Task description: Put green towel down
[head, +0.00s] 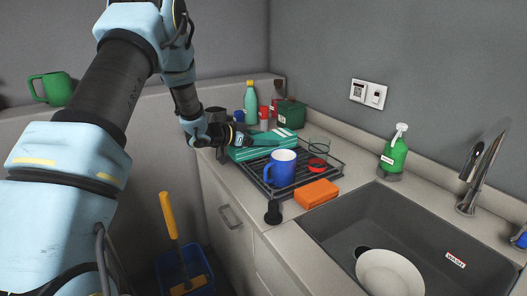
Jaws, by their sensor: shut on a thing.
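The green towel (250,153) is a folded teal bundle with white stripes, at the back left of the counter by the dark wire dish rack (317,177). My gripper (243,138) is at the towel's left part and is shut on it. The fingertips are small here and partly merge with the towel. I cannot tell whether the towel's underside touches the counter or the rack.
A blue mug (281,168) and a red item (317,165) stand on the rack. An orange sponge (316,194) lies in front. Bottles, including a teal one (251,103), and a dark green box (291,113) stand behind. The sink (410,235) holds a white plate (389,273).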

